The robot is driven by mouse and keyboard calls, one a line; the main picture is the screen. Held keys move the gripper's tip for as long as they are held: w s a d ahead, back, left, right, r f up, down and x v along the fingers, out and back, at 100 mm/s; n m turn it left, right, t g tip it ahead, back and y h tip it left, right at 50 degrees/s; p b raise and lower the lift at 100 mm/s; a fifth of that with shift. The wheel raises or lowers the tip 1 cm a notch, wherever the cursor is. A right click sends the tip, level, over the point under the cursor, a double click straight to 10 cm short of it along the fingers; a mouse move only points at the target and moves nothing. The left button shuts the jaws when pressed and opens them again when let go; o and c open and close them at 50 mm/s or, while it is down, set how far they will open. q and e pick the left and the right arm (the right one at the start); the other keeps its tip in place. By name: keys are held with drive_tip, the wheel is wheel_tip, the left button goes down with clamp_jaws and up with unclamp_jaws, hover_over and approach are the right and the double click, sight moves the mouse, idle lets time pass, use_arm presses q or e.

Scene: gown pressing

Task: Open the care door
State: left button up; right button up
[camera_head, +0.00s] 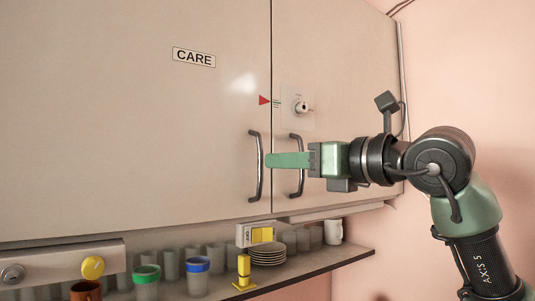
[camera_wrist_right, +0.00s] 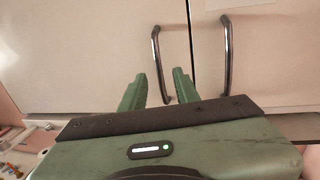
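The care door (camera_head: 120,110) is the large pale left panel with a "CARE" label (camera_head: 194,57). It looks shut, meeting the right-hand door at a vertical seam. Its curved metal handle (camera_head: 256,165) stands just left of the seam and also shows in the right wrist view (camera_wrist_right: 158,60). My right gripper (camera_head: 268,160) is level with the middle of this handle, its green fingertips close to the handle's right side. In the wrist view its fingers (camera_wrist_right: 160,80) are apart, with the handle's lower part seen between them. Contact cannot be told. My left gripper is not in view.
The right-hand door has its own handle (camera_head: 297,165), behind my fingers in the head view, and a round lock (camera_head: 301,107). Below, a shelf (camera_head: 345,256) holds cups and stacked plates (camera_head: 267,254). A control panel (camera_head: 60,265) with a yellow button is at lower left.

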drive_tip(key=p+x, duration=0.2)
drive_tip(key=x, duration=0.3)
drive_tip(key=shift+a, duration=0.1)
drive_tip(key=shift+c, duration=0.3)
clamp_jaws()
idle(1.0)
